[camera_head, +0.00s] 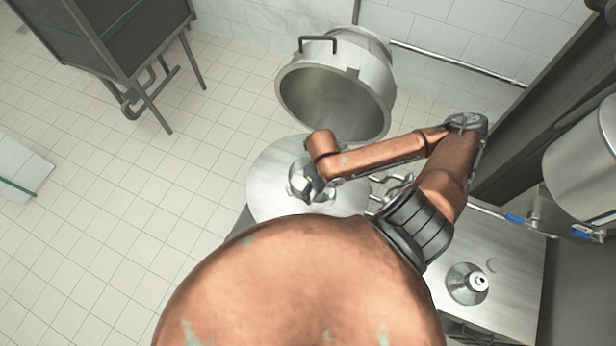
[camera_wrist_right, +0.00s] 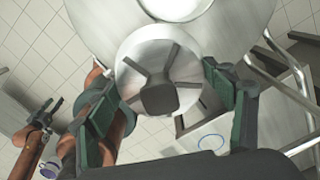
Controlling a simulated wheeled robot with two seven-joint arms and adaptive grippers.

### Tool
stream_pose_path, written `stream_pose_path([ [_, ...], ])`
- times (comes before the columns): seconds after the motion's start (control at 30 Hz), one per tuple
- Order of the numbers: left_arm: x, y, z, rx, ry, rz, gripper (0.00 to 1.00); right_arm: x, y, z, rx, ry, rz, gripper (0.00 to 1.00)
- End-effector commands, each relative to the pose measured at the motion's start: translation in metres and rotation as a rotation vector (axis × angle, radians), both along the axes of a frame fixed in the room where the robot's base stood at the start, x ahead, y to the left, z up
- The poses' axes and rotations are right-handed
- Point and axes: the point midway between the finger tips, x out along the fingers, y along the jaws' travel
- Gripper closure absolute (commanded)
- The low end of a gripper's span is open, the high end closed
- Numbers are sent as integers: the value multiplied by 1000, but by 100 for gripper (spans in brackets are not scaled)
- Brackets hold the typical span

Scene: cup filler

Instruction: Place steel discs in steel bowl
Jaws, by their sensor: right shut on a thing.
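My right gripper (camera_head: 312,188) is shut on a round steel disc (camera_head: 298,180), over a round steel surface (camera_head: 265,190). In the right wrist view, the disc (camera_wrist_right: 133,50) with dark spokes lies between the two green-padded fingers of that gripper (camera_wrist_right: 165,112). A large steel bowl-like vessel (camera_head: 338,98) with a dark handle stands tilted behind the round surface, its wide mouth facing forward. My left gripper (camera_wrist_right: 45,113) shows small at the left of the wrist view.
The steel table (camera_head: 510,265) is at lower right, with a large steel cylinder (camera_head: 585,165) and blue-handled valves (camera_head: 515,219) near it. A dark cabinet on legs (camera_head: 110,40) stands at upper left. The tiled floor (camera_head: 130,210) at left is largely clear.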

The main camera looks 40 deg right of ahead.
Motion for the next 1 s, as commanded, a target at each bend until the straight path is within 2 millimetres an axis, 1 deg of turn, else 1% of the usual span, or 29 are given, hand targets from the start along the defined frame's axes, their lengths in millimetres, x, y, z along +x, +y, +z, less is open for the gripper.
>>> stream_pose_path([
  [0.03,0,0,-14,0,1,0,60,7,-2,-7,-2,-7,0,79],
  [0.1,-1,0,-25,0,1,0,60,12,-5,-11,-3,-7,-1,79],
  [0.47,-3,0,-76,0,5,1,60,36,-14,-22,-2,-6,-2,79],
  [0.63,-3,-1,-69,-1,5,1,60,69,-27,-31,1,-4,-7,79],
  [0.7,-3,-1,-67,-2,4,1,60,82,-32,-38,2,-2,-7,79],
  [0.8,-2,-1,-67,-2,3,1,60,94,-37,-57,2,-1,-7,79],
  [0.9,-2,-1,-67,-2,3,1,60,105,-42,-72,1,-2,-6,79],
  [1.0,-2,-1,-66,-1,3,1,60,113,-45,-82,0,-2,-6,79],
])
